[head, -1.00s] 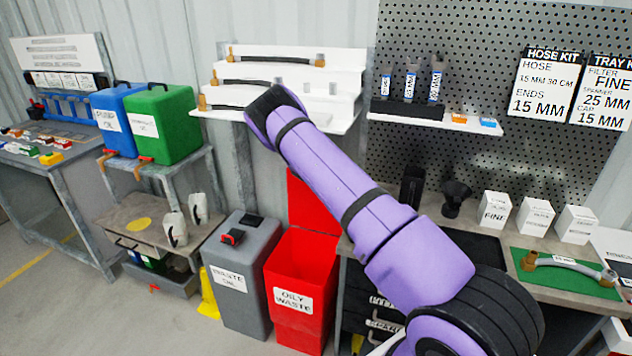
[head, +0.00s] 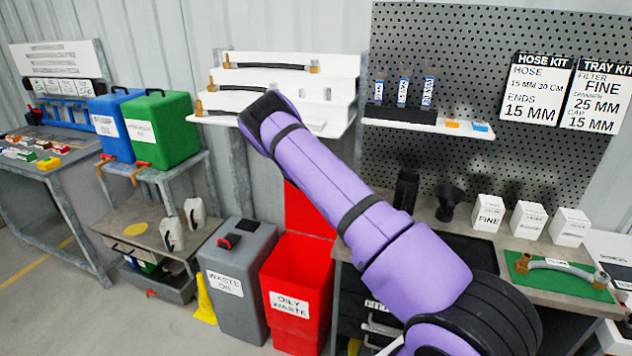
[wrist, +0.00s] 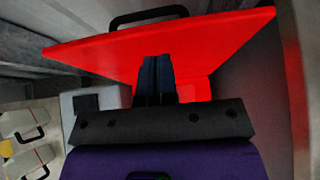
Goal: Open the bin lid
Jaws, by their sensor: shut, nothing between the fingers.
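The red bin labelled OILY WASTE (head: 291,304) stands on the floor. Its mouth is uncovered, and its red lid (head: 308,212) stands raised at the back edge, partly hidden by my arm. In the wrist view the lid (wrist: 215,38) fills the upper middle, with a black handle (wrist: 148,15) along its far edge. My gripper (wrist: 156,60) is shut and empty, its dark fingers in front of the lid's face. I cannot tell whether they touch it. In the head view the fingers are hidden behind my arm.
A grey WASTE OIL bin (head: 237,282) stands directly left of the red bin, with a yellow object beside it. A white hose shelf (head: 345,68) is on the wall behind my arm's end. A workbench (head: 560,295) with white boxes is on the right.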

